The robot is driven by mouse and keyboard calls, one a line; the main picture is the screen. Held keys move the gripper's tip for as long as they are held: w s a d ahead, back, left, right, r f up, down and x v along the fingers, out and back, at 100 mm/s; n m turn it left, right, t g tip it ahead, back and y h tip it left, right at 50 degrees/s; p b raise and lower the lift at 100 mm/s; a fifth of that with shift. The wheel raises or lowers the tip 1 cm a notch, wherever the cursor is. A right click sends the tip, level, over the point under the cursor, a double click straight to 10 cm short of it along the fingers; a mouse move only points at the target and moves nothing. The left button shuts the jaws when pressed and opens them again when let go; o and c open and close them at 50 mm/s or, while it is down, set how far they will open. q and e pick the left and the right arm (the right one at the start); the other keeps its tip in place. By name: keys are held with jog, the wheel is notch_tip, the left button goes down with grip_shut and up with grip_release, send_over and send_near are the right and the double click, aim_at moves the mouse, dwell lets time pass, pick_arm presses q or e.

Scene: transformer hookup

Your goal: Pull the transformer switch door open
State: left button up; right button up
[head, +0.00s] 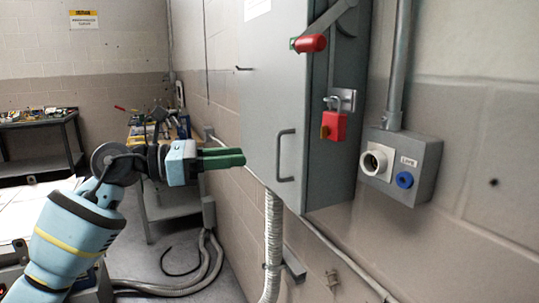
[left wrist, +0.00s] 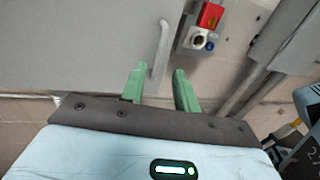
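The grey transformer switch door (head: 262,95) fills the middle of the head view and looks shut against its box. Its dark handle (head: 280,156) is a vertical bar low on the door's right side. My left gripper (head: 243,158) has green fingers and points at the door, left of the handle. In the left wrist view the two fingers (left wrist: 160,70) stand apart with nothing between them, and the handle (left wrist: 160,50) rises just ahead of the gap. I see no clear contact with the handle. My right gripper is in neither view.
A lever with a red grip (head: 311,43) and a red padlock (head: 334,124) are on the box's right side. A conduit (head: 272,245) runs below the door. Workbenches stand at the back left.

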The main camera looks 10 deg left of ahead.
pick_arm(q)
jog(key=p+x, duration=0.1)
jog(key=x, duration=0.6)
jog(key=shift+w+d, duration=0.2)
jog(key=shift+d, duration=0.15)
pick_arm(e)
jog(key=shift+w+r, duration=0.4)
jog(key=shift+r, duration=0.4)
pick_arm(q)
grip_shut()
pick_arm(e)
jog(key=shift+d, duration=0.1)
